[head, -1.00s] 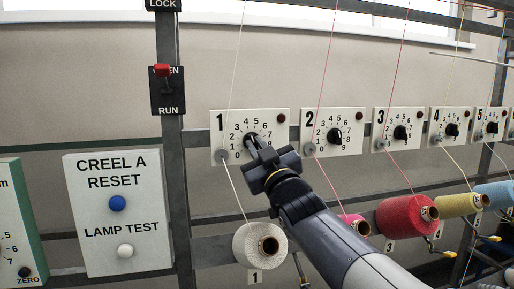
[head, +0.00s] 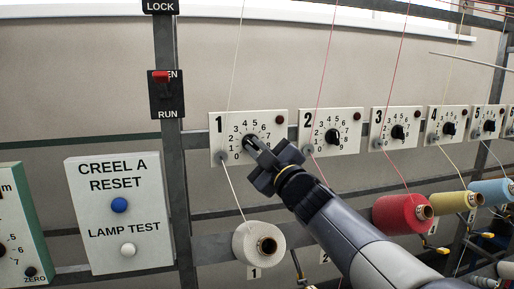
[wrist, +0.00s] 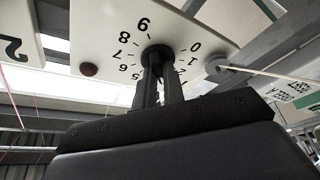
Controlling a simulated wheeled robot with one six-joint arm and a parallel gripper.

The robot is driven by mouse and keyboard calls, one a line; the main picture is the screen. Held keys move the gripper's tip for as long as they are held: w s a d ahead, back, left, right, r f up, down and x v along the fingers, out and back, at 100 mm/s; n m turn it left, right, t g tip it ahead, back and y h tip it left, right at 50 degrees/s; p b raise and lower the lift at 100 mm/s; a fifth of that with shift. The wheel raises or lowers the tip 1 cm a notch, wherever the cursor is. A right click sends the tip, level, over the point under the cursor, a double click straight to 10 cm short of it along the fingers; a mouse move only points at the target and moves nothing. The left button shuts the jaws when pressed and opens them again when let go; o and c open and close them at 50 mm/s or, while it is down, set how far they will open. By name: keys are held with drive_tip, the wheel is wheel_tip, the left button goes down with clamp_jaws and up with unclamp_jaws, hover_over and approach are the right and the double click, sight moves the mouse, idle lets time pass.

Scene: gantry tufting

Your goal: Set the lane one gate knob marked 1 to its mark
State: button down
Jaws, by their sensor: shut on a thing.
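The lane one gate plate (head: 273,126) is white, marked 1, with a dial of numbers around a black knob (head: 249,142). My gripper (head: 256,146) reaches up from the lower right and is shut on the knob. In the wrist view the two fingers of my gripper (wrist: 161,82) close on the black knob (wrist: 158,54) at the dial's centre on the white plate (wrist: 100,25). The fingers hide much of the knob, so its pointer and setting cannot be read. No separate target mark can be made out.
Plates 2 (head: 318,141) and 3 (head: 381,143) with their own knobs stand to the right. A white yarn cone (head: 248,244) sits below, its thread rising past plate 1. The CREEL A RESET panel (head: 92,237) and red-handled switch (head: 161,77) are at left.

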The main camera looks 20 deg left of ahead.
drive_tip(key=c, duration=1.5)
unclamp_jaws()
drive_tip(key=b+v, duration=0.3)
drive_tip(key=v, duration=0.7)
drive_tip(key=shift+s+d, duration=0.3)
drive_tip(key=p+x, duration=0.3)
drive_tip(key=x, duration=0.8)
drive_tip(key=shift+f, duration=0.15)
drive_tip(key=shift+d, duration=0.1)
